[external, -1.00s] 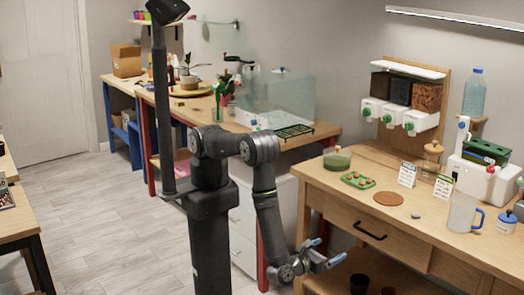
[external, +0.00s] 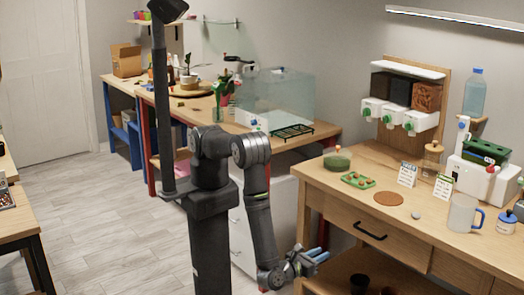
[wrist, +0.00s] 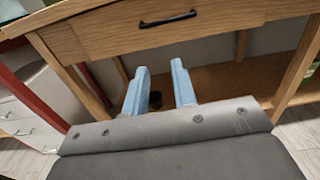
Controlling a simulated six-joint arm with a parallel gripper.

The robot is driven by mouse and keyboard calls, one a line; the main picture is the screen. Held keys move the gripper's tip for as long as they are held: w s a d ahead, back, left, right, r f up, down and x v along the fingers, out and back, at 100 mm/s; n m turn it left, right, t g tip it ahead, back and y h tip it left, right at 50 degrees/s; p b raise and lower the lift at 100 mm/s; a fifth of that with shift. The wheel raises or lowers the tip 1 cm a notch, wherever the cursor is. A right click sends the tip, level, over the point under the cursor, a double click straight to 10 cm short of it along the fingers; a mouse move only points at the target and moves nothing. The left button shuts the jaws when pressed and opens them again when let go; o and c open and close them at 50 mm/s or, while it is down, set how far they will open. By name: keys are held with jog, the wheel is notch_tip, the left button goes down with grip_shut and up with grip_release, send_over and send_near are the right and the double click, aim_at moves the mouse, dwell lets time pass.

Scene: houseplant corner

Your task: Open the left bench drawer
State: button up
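The left bench drawer (external: 350,224) is a wooden front under the right-hand bench top, with a black bar handle (external: 370,231). It looks shut. In the wrist view the drawer front (wrist: 110,33) spans the top, with its handle (wrist: 168,18) at top centre. My gripper (external: 320,254) is in front of the bench, left of the handle and lower than it. In the wrist view my gripper (wrist: 156,78) shows two blue fingers apart with nothing between them. They point below the drawer front, and the handle is clear of them.
The bench's lower shelf (wrist: 215,82) and legs lie beyond the fingers, with a dark pot (wrist: 155,98) on the shelf. A white drawer cabinet (wrist: 22,118) and a red post stand at left. The bench top carries a jug (external: 463,213) and several other things.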

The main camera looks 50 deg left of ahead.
jog(key=w+n, duration=0.1)
jog(key=n, duration=0.2)
jog(key=n+g, duration=0.2)
jog(key=n, duration=1.2)
send_near(365, 232)
jog(key=shift+n, duration=0.3)
jog(key=w, duration=0.3)
jog(key=w+f, duration=0.1)
jog(key=w, duration=0.3)
jog(key=w+f, duration=0.1)
jog(key=w, duration=0.2)
jog(key=shift+w+a, duration=0.1)
jog(key=shift+w, duration=0.1)
jog(key=shift+c, duration=0.3)
grip_shut()
